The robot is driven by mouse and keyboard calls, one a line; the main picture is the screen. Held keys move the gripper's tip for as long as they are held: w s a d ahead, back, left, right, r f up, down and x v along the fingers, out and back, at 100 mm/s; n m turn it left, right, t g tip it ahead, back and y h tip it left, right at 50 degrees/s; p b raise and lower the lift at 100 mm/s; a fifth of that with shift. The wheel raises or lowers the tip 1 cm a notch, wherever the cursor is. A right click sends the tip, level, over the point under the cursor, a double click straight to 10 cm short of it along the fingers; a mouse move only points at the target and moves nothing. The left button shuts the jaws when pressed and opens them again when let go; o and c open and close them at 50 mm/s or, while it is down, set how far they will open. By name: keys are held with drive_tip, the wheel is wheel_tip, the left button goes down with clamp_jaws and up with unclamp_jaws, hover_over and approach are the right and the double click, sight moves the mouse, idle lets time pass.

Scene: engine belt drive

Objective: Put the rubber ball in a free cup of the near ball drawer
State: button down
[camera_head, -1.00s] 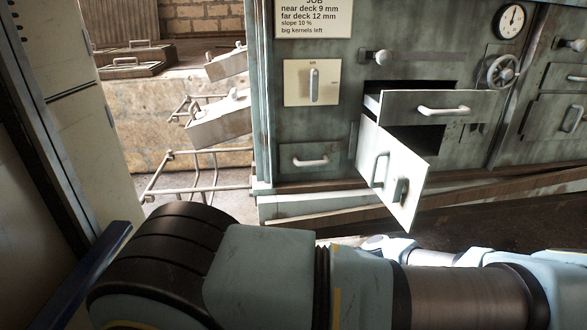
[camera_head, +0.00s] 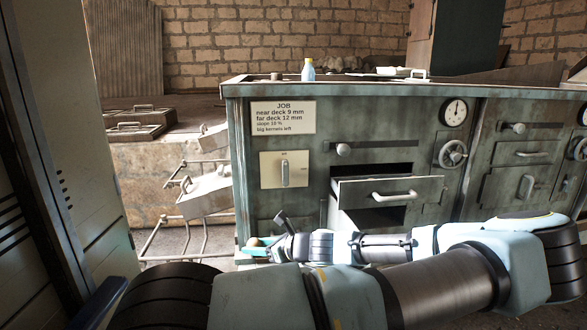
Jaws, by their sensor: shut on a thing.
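My gripper (camera_head: 258,245) shows in the head view at the lower middle, in front of the machine's lower left panel. It is shut on a small tan ball (camera_head: 253,242), which looks like the rubber ball; the ball is small in view and partly covered by the jaws. A drawer with a pale bar handle (camera_head: 360,191) stands pulled out of the machine's front, to the right of and above my gripper. I cannot see its inside or any cups, and no label shows whether it is the near ball drawer.
A pale open door (camera_head: 343,220) below the drawer is mostly hidden by my arm. The machine's front carries a job sign (camera_head: 283,117), a switch plate (camera_head: 271,170), a gauge (camera_head: 454,112) and a handwheel (camera_head: 452,154). A bottle (camera_head: 308,70) stands on top. Metal racks are at left.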

sight(256, 240)
wheel_tip(256, 240, up, 5)
drive_tip(key=p, duration=0.7)
drive_tip(key=shift+f, duration=0.1)
drive_tip(key=shift+r+p, duration=0.35)
drive_tip(key=shift+p, duration=0.65)
drive_tip(key=shift+a, duration=0.1)
